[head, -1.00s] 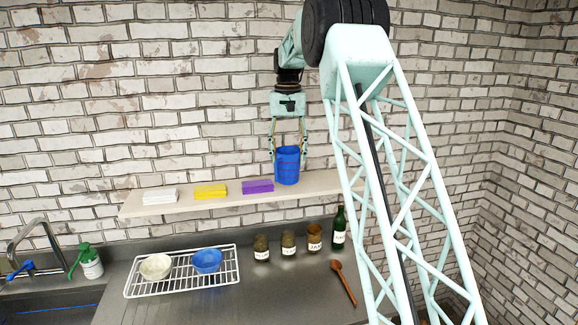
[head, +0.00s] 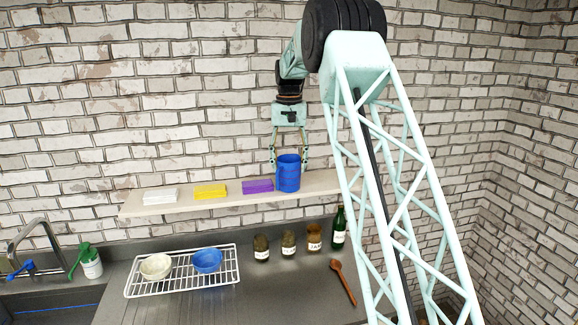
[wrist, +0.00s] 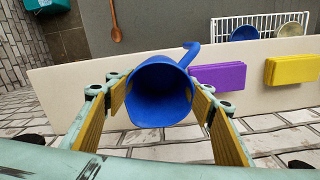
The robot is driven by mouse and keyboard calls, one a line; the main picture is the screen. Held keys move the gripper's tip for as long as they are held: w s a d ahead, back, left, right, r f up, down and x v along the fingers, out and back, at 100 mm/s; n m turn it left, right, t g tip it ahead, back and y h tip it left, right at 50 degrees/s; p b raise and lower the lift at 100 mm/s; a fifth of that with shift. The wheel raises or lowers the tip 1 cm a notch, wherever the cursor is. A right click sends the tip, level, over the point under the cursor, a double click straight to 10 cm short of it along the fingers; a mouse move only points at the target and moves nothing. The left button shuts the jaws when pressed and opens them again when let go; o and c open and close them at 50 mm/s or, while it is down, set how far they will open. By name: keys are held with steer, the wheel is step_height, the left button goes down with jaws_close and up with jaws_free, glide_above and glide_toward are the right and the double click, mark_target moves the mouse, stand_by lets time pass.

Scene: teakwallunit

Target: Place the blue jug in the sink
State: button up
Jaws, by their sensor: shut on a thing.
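The blue jug (head: 288,175) is upright between the fingers of my gripper (head: 289,162), over the right part of the wall shelf. I cannot tell whether its base touches the shelf. In the wrist view I look down into the open mouth of the jug (wrist: 160,92), with its handle pointing up and right. The yellow-padded fingers of my gripper (wrist: 161,98) close on the jug from both sides. The dark sink (head: 30,309) is at the lower left of the head view, partly cut off by the frame edge.
The shelf (head: 225,202) also bears a purple block (head: 257,187), a yellow block (head: 210,191) and a white block (head: 160,196). Below are a dish rack (head: 222,279) with two bowls, several jars, a green bottle (head: 339,228) and a wooden spoon (head: 343,284). A tap (head: 38,232) and green-topped dispenser (head: 90,264) stand by the sink.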

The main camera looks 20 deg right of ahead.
steer(key=shift+f, duration=0.1)
stand_by(0.3)
steer(key=o, duration=0.9)
steer(key=shift+r, duration=6.15)
